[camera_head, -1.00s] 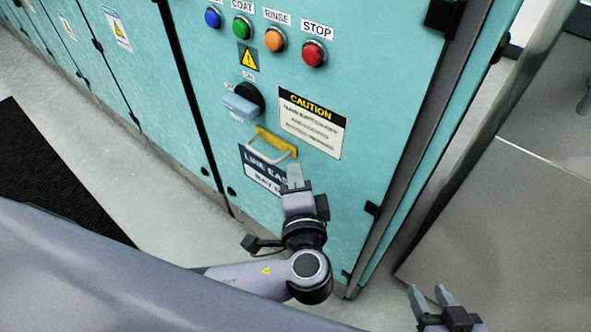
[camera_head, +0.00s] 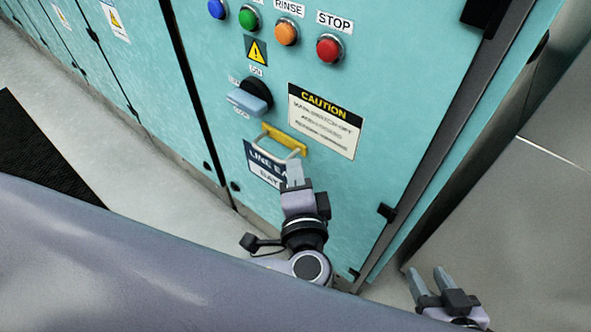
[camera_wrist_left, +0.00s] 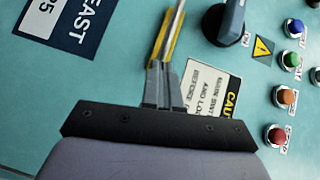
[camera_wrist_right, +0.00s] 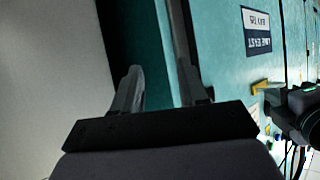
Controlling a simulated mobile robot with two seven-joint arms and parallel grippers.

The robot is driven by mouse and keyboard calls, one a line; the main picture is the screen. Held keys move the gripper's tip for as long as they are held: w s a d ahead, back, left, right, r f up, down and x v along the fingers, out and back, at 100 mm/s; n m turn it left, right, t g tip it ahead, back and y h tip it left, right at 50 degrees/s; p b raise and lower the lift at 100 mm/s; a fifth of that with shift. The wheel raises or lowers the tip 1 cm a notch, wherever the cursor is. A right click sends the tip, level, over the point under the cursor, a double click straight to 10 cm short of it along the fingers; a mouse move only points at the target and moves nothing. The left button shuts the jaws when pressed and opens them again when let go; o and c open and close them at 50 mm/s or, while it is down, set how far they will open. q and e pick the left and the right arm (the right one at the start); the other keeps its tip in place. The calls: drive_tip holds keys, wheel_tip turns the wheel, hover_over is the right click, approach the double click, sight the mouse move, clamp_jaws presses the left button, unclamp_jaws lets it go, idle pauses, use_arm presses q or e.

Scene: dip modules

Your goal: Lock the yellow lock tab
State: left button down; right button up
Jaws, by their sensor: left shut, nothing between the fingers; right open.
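The yellow lock tab (camera_head: 284,139) sits on the teal cabinet door, below a rotary switch. A pale metal loop (camera_head: 257,140) shows around and below it. My left gripper (camera_head: 293,172) is shut and empty, with its fingertips just below the tab's right end in the head view. In the left wrist view the fingertips (camera_wrist_left: 160,68) lie close to the lower end of the tab (camera_wrist_left: 168,42); I cannot tell if they touch. My right gripper (camera_head: 428,278) is open and empty at the lower right, well away from the tab.
The rotary switch's blue-grey handle (camera_head: 248,101) is just above the tab. A caution sign (camera_head: 325,120) is to its right and a dark blue label (camera_head: 262,168) below it. Push buttons, including a red one (camera_head: 329,48), run along the top.

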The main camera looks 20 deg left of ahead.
sight(279, 163)
use_arm(q)
drive_tip(key=a, duration=0.1)
drive_tip(key=w+a+p, duration=0.1)
drive_tip(key=a, duration=0.1)
drive_tip(key=shift+w+a, duration=0.2)
drive_tip(key=shift+a, duration=0.1)
use_arm(e)
drive_tip(key=shift+s+d+f, duration=0.3)
drive_tip(key=shift+d+f, duration=0.1)
drive_tip(key=shift+d, duration=0.15)
use_arm(q)
drive_tip(key=shift+r, duration=0.1)
use_arm(e)
drive_tip(key=shift+s+d+r, duration=0.1)
